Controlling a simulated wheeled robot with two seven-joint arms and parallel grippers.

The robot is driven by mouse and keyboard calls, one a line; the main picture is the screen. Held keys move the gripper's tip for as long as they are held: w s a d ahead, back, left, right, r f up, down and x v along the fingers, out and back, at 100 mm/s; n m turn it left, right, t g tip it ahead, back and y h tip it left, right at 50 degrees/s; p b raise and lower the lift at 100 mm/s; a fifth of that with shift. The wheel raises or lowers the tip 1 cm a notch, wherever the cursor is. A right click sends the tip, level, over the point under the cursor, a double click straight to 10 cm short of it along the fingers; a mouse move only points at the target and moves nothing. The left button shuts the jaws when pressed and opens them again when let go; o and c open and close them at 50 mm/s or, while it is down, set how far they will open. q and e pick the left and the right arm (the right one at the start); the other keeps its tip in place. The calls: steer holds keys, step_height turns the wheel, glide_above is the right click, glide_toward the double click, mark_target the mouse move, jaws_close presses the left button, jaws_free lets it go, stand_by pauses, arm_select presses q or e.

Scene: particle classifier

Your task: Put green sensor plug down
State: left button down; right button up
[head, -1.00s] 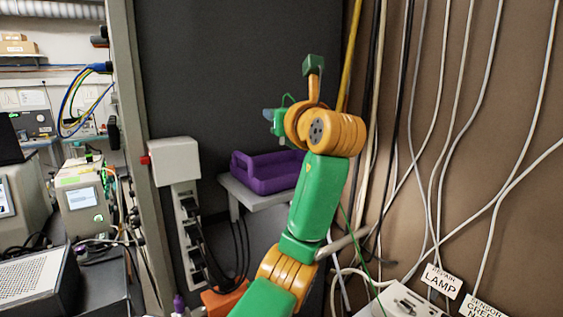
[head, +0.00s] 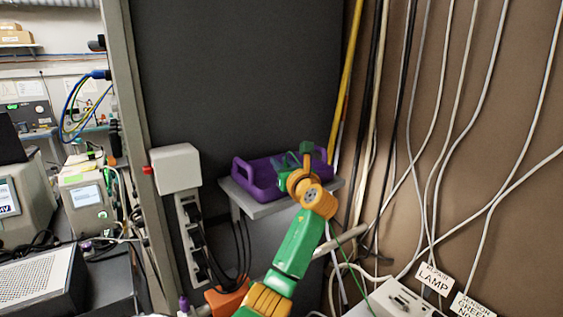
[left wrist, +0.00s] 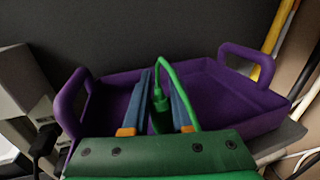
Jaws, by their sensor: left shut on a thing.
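The green sensor plug (left wrist: 160,103) with its green cable shows in the left wrist view between the fingers of my left gripper (left wrist: 161,90), which is shut on it. The plug and fingers are over the purple tray (left wrist: 225,92); I cannot tell whether the plug touches the tray floor. In the head view my left gripper (head: 287,172) is at the right part of the purple tray (head: 243,168), and my own wrist hides most of the plug. My right gripper is not in view.
The tray sits on a small grey shelf (head: 258,210). A white box (head: 176,168) above a power strip (head: 197,235) stands to its left. Cables hang along the brown wall (head: 520,130) at right, and a yellow pole (head: 345,85) stands behind the shelf.

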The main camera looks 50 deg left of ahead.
arm_select(q)
steer(key=shift+f, duration=0.25)
steer(key=c, duration=0.7)
jaws_free()
steer(key=shift+r, duration=0.25)
steer(key=b+v, duration=0.5)
steer(key=v, duration=0.7)
steer(key=shift+r, duration=0.1)
